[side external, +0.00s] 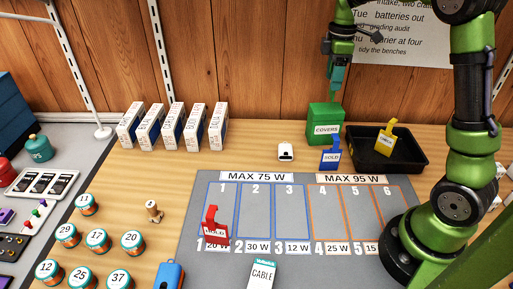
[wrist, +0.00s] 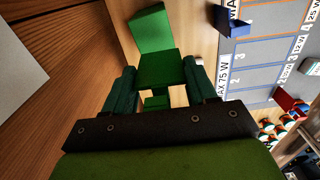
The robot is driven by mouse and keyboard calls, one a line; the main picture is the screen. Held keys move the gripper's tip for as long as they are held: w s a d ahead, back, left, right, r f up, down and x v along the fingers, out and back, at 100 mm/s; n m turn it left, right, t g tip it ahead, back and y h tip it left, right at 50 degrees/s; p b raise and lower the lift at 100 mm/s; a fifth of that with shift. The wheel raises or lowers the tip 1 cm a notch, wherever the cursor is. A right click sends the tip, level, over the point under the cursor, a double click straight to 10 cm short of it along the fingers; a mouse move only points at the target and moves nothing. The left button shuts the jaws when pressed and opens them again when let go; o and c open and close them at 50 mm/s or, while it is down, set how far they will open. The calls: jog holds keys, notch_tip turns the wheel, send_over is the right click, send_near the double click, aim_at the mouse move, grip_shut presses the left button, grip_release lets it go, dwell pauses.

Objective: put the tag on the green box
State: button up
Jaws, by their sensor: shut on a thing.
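The green box (side external: 323,117), with a white COVERS label, stands at the back of the bench. My gripper (side external: 337,93) points down just above it; its teal fingers also show in the wrist view (wrist: 160,85). The fingers are shut on a green thing (wrist: 158,68); its colour blends with the box, so I cannot tell its outline or whether it touches the box. A blue SOLD tag (side external: 331,156) stands in front of the box. A yellow tag (side external: 387,143) is in the black tray (side external: 412,166). A red HOLD tag (side external: 214,230) stands at slot 1 of the mat.
The grey mat (side external: 258,207) has numbered, mostly empty slots. Several white boxes (side external: 173,128) stand at the back left. A small white item (side external: 286,152) lies left of the green box. Several round tins (side external: 97,240) and a cable packet (side external: 262,273) are nearer the front.

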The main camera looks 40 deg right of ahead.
jog(key=shift+w+d+f, duration=0.1)
jog(key=shift+w+f, duration=0.1)
jog(key=shift+f, duration=0.7)
jog(key=shift+w+d+f, duration=0.1)
jog(key=shift+w+f, duration=0.1)
jog(key=shift+f, duration=0.7)
jog(key=shift+f, duration=0.1)
jog(key=o, duration=1)
